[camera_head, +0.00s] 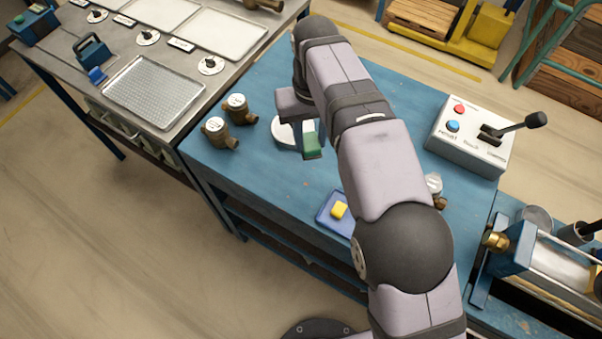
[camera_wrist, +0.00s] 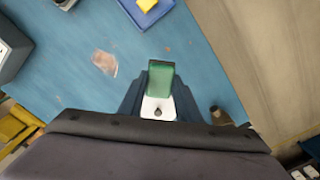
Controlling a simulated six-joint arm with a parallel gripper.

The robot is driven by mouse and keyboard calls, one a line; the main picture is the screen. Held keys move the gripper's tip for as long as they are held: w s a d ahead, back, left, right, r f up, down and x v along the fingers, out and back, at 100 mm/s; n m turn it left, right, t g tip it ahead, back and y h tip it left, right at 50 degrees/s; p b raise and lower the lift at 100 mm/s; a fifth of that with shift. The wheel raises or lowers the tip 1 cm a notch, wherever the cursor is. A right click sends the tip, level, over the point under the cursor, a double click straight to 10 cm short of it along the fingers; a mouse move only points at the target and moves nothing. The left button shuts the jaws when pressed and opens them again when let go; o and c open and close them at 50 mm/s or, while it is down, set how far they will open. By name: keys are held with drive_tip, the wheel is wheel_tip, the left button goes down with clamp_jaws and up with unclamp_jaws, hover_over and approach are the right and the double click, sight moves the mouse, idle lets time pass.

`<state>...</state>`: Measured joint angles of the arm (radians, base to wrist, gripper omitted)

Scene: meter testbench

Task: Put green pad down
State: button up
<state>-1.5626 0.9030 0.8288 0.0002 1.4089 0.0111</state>
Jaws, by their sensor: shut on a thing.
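A green pad (camera_head: 312,147) is held in my gripper (camera_head: 308,138), which is shut on it and points down over the blue bench. In the wrist view the green pad (camera_wrist: 160,76) stands out between the two dark fingers (camera_wrist: 160,98). A round white plate (camera_head: 284,133) lies on the bench beside and partly behind the gripper. A white surface with a small dark knob (camera_wrist: 158,107) shows between the fingers in the wrist view. I cannot tell whether the pad touches anything below it.
A blue tray with a raised rim (camera_head: 324,220) holds a yellow pad (camera_head: 339,210). Two brass meters (camera_head: 218,131) stand at the bench's left. A control box (camera_head: 468,137) with a lever stands at right. A silver-capped meter (camera_head: 433,184) is partly hidden by my arm.

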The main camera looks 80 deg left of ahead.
drive_tip(key=shift+s+a+f+p, duration=0.1)
drive_tip(key=shift+s+f+p, duration=0.35)
drive_tip(key=shift+f, duration=1.35)
drive_tip(key=shift+s+f+p, duration=0.3)
drive_tip(key=shift+f+p, duration=0.25)
drive_tip(key=shift+f, duration=1.25)
drive_tip(key=shift+s+a+f+p, duration=0.1)
drive_tip(key=shift+s+f+p, duration=0.35)
drive_tip(key=shift+f, duration=1.35)
drive_tip(key=shift+w+f, duration=0.1)
drive_tip(key=shift+f, duration=0.1)
drive_tip(key=o, duration=0.9)
wheel_tip(320, 180, up, 12)
drive_tip(key=b, duration=0.2)
drive_tip(key=shift+r+b, duration=0.25)
drive_tip(key=shift+b, duration=0.05)
